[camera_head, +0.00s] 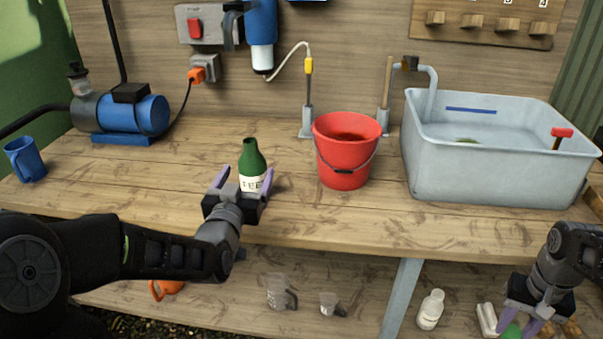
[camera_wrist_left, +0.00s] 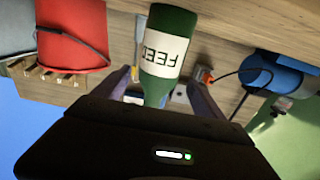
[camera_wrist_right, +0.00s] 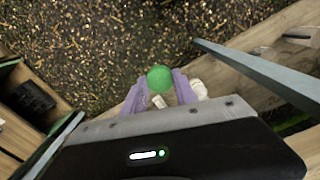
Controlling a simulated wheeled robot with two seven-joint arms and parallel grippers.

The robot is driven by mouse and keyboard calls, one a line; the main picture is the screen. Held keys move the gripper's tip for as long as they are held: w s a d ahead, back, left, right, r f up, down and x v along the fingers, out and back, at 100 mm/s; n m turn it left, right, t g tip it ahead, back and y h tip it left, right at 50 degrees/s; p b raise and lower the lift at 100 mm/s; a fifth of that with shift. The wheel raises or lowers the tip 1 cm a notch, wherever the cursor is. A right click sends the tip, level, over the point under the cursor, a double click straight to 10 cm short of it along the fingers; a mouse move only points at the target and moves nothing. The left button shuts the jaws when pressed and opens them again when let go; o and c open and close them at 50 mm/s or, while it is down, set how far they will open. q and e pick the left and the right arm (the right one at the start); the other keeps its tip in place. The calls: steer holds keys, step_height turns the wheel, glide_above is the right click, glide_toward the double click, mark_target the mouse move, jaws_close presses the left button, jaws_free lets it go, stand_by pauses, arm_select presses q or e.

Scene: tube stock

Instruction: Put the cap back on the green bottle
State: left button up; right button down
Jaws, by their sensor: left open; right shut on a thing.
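The green bottle (camera_head: 254,160) with a white FEED label stands upright on the workbench, its narrow neck uncapped. My left gripper (camera_head: 244,181) is open at the bottle's near side, with one finger to each side of it. In the left wrist view the bottle (camera_wrist_left: 170,45) appears upside down between the spread fingers, with a gap visible on the left. My right gripper (camera_head: 522,324) is low at the right, below bench height. It is shut on the round green cap (camera_wrist_right: 159,78), which shows between its fingertips in the right wrist view.
A red bucket (camera_head: 345,150) stands right of the bottle, with a grey sink (camera_head: 500,165) farther right. A blue pump (camera_head: 135,113) and blue mug (camera_head: 25,160) are at left. The lower shelf holds a white bottle (camera_head: 430,310) and clear jugs (camera_head: 280,292). A bench leg (camera_head: 401,298) stands between my grippers.

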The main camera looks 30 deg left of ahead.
mark_target(249, 170)
arm_select(q)
steer(key=x, duration=0.4)
steer(key=shift+w, duration=0.25)
arm_select(e)
steer(key=shift+r, duration=0.2)
arm_select(q)
steer(key=shift+r, duration=0.1)
steer(key=shift+c, duration=0.3)
jaws_close()
stand_by(0.4)
steer(key=shift+r, duration=0.2)
step_height(249, 170, up, 10)
steer(key=p, duration=0.1)
steer(key=shift+f+p, duration=0.2)
steer(key=shift+p, duration=0.2)
arm_select(e)
steer(key=shift+r, duration=0.7)
stand_by(0.6)
